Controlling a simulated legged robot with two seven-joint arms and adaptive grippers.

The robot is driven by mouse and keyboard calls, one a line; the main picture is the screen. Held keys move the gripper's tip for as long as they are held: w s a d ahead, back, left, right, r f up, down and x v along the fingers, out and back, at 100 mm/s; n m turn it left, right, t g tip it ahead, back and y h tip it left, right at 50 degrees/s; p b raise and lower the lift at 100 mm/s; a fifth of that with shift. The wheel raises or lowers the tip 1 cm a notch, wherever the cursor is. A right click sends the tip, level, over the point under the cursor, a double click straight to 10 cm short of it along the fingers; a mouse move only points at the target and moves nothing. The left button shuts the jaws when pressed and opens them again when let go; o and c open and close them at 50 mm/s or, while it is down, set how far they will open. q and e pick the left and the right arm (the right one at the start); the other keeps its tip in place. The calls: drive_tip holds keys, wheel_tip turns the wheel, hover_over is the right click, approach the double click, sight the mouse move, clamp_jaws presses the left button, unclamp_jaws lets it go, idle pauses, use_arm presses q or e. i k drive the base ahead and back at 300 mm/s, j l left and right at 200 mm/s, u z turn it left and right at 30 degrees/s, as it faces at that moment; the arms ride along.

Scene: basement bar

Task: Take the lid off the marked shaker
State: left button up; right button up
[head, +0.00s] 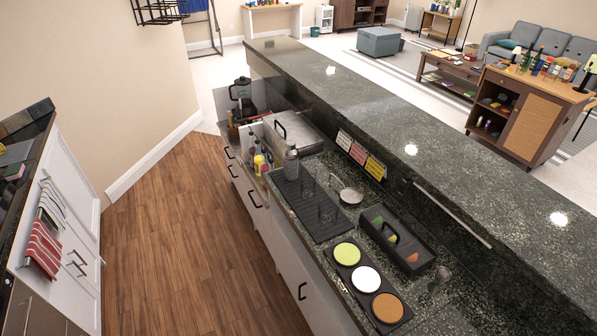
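A metal shaker (291,164) stands upright at the far end of a black bar mat (313,226) on the dark stone counter. Its top part looks closed, but it is too small to tell the lid from the body clearly. I cannot make out a mark on it. Neither of my grippers is in the head view.
Two clear glasses (327,210) stand on the mat, near a round metal strainer (351,196). A garnish caddy (414,265), a tray with three coloured discs (367,279) and a small jigger (441,276) stand nearer. Bottles (259,163) are left of the shaker. A raised ledge (420,145) runs behind.

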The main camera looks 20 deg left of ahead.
sight(290, 167)
drive_tip(key=i+j, duration=0.15)
drive_tip(key=j, duration=0.25)
drive_tip(key=i+j+z, duration=0.1)
drive_tip(key=j, duration=0.25)
drive_tip(key=i+j, duration=0.25)
drive_tip(key=j, duration=0.15)
drive_tip(key=z, duration=0.05)
